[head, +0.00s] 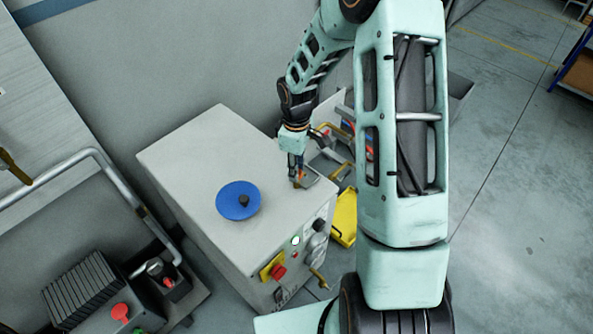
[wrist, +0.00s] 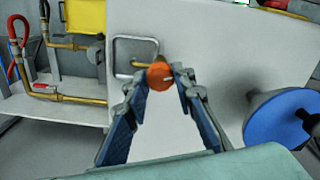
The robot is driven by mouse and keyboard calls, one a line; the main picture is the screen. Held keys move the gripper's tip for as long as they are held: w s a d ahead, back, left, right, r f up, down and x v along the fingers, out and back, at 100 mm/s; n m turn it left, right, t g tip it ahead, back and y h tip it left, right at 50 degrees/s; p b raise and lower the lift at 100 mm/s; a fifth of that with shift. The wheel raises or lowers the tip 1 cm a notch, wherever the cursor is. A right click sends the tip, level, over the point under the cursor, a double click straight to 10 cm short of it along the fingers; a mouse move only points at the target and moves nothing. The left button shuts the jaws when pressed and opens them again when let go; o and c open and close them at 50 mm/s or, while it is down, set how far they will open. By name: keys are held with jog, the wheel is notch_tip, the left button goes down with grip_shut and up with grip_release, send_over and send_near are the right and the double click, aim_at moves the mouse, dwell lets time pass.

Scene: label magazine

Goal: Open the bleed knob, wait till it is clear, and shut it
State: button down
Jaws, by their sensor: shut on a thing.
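The bleed knob (wrist: 160,76) is a round orange knob with a small pale mark on its face. It sits on a short brass fitting (wrist: 141,64) at the top of the white cabinet. My gripper (wrist: 166,74) is shut on the knob, one fingertip on each side. In the head view my gripper (head: 297,177) points down at the cabinet's back right corner, and the knob is mostly hidden by the fingers. A shallow square tray (wrist: 123,48) lies beside the knob under the brass fitting. I cannot make out any liquid in it.
The white cabinet (head: 190,160) carries a blue disc (head: 238,201) with a black knob on top. Brass pipes and a yellow bin (head: 345,216) stand beyond.

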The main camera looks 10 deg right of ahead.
jog(key=m+b, duration=0.2)
jog(key=m, duration=0.4)
jog(key=shift+b, duration=0.3)
jog(key=m+b, duration=0.1)
jog(key=m, duration=0.5)
jog(key=shift+m+b, duration=0.3)
jog(key=shift+m, duration=0.1)
jog(key=m, duration=0.9)
jog(key=shift+p, duration=0.35)
jog(key=shift+m, duration=0.4)
jog(key=c, duration=1.6)
grip_release()
jog(key=shift+r, duration=0.15)
